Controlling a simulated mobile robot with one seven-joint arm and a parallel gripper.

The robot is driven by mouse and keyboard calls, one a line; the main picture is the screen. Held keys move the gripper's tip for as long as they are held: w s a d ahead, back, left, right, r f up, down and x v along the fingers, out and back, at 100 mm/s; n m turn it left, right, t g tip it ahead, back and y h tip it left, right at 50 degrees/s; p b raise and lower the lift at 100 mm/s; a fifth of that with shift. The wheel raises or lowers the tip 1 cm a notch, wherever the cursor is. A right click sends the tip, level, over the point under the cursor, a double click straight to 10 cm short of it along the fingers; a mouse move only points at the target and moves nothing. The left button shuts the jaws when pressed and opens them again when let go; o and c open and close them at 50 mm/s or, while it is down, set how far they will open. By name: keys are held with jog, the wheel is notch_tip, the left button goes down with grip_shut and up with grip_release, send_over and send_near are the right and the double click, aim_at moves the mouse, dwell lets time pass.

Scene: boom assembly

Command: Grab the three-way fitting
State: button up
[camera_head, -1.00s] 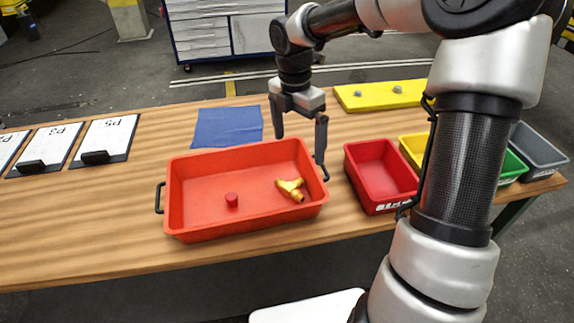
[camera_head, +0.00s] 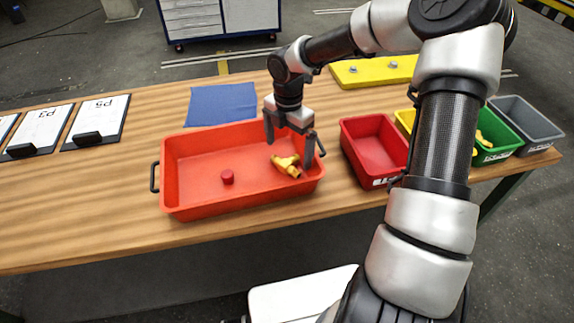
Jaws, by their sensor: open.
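The three-way fitting (camera_head: 287,165) is a small yellow-gold branched piece. It lies on the floor of the orange-red tray (camera_head: 190,204), toward the tray's right end. My gripper (camera_head: 289,150) points down over the right part of the tray with its two dark fingers apart. The fingertips are near the fitting, one to the upper left and one to the right of it. The gap between the fingers looks empty. I cannot tell how high the fingertips are above the tray floor or whether the right finger touches the fitting.
A small red cylinder (camera_head: 227,177) lies left of the fitting in the tray. A red bin (camera_head: 371,150) stands just right of the tray; green (camera_head: 496,133) and grey (camera_head: 527,124) bins stand farther right. A blue mat (camera_head: 221,104) and a yellow board (camera_head: 376,70) lie behind.

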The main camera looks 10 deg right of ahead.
aim_at(287, 161)
jog(key=f, duration=0.4)
jog(key=shift+a+f, duration=0.15)
jog(key=shift+a, duration=0.05)
jog(key=c, duration=1.2)
